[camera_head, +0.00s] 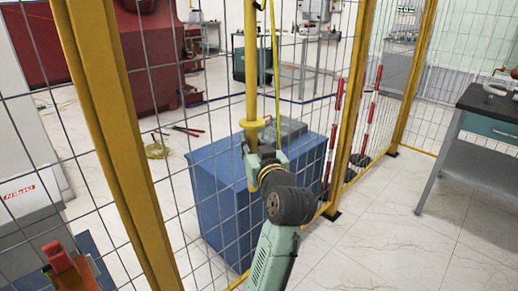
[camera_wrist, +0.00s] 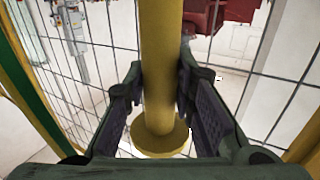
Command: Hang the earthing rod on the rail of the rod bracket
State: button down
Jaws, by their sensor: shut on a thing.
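The yellow earthing rod (camera_head: 251,62) stands upright in the head view, and its upper end runs out of the picture. A round yellow collar (camera_head: 252,123) sits on it close to my gripper (camera_head: 250,146). In the wrist view my gripper (camera_wrist: 160,100) is shut on the yellow rod (camera_wrist: 160,50), with one dark finger pad on each side. The collar (camera_wrist: 160,138) shows between the fingers there. A yellow-green cable (camera_head: 275,65) hangs beside the rod. I cannot make out the rod bracket or its rail in either view.
A wire mesh fence with yellow posts (camera_head: 118,150) stands close around my arm. A blue cabinet (camera_head: 222,195) with a grey item (camera_head: 284,131) on top is near the gripper. Red-white poles (camera_head: 333,130) stand right. A dark-topped table (camera_head: 490,102) is far right, with clear floor before it.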

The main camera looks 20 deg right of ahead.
jog(key=shift+w+a+f+b, duration=0.2)
jog(key=shift+w+f+b, duration=0.35)
jog(key=shift+f, duration=0.15)
jog(key=shift+w+a+f+b, duration=0.25)
jog(key=shift+w+f+b, duration=0.25)
jog(key=shift+w+f, duration=0.15)
jog(key=shift+w+a+f+b, duration=0.2)
jog(key=shift+w+f+b, duration=0.35)
jog(key=shift+f, duration=0.2)
jog(key=c, duration=1.6)
grip_release()
jog(key=o, duration=0.3)
jog(key=shift+f, duration=0.15)
